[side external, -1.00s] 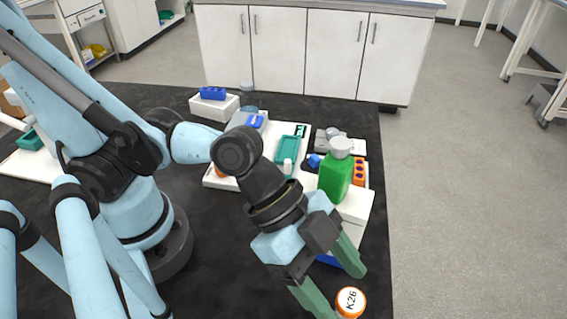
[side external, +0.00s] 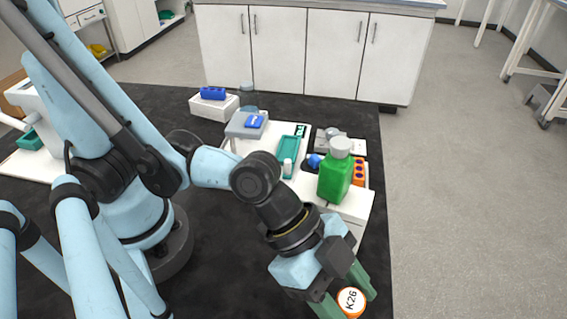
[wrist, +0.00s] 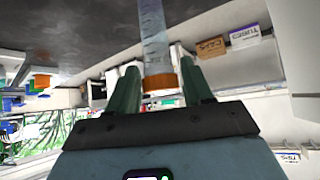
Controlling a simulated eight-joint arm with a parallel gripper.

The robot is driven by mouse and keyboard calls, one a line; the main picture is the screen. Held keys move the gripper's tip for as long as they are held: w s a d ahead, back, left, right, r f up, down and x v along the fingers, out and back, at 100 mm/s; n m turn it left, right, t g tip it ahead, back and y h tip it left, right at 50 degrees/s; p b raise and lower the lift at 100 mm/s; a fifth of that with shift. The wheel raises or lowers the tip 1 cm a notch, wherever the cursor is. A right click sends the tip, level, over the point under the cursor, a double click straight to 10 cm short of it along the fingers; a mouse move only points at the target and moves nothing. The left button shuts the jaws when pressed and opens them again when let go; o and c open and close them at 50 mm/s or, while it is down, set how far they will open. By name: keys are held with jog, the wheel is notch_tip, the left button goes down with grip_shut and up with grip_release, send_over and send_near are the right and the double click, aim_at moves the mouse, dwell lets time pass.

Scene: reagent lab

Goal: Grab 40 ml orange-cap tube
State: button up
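The orange-cap tube (side external: 351,302) is at the bottom of the side view, its white cap top marked K26 and ringed in orange. Its body is hidden there. In the wrist view its clear graduated body (wrist: 153,38) and orange cap (wrist: 160,83) lie between the two green fingers. My gripper (side external: 354,300) straddles the cap, one finger on each side. It also shows in the wrist view (wrist: 156,68). The fingers look spread, with narrow gaps beside the cap; contact is not clear.
A green bottle with a grey cap (side external: 336,172) stands on a white block just behind my gripper. An orange rack (side external: 359,172), a teal tray (side external: 286,152) and a grey device (side external: 243,125) are further back. The dark bench edge runs along the right.

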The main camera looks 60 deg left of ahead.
jog(key=c, duration=0.7)
jog(key=shift+o, duration=0.2)
jog(key=shift+r, duration=0.15)
